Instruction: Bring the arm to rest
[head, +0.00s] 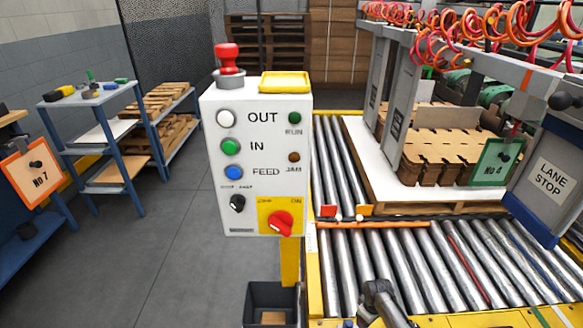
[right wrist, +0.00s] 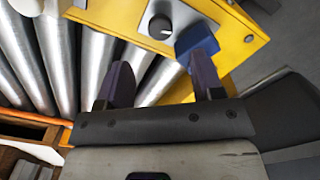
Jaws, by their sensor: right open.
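My right gripper (right wrist: 161,77) shows in the right wrist view with its two dark fingers apart and nothing between them. Steel rollers (right wrist: 60,60) lie beyond and to the left of the fingers. A yellow panel (right wrist: 115,12) with a dark knob (right wrist: 160,26) is beyond the fingertips. A blue block (right wrist: 197,43) shows close to the right finger; I cannot tell whether they touch. My left gripper is in neither view.
A white control box (head: 245,190) with a red button (head: 228,58) and red switch (head: 281,223) stands at centre. Right of it is a roller conveyor (head: 385,265); behind that, a white board (head: 385,185) carries stacked brown blanks (head: 440,145). Grey floor (head: 180,230) at left is clear.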

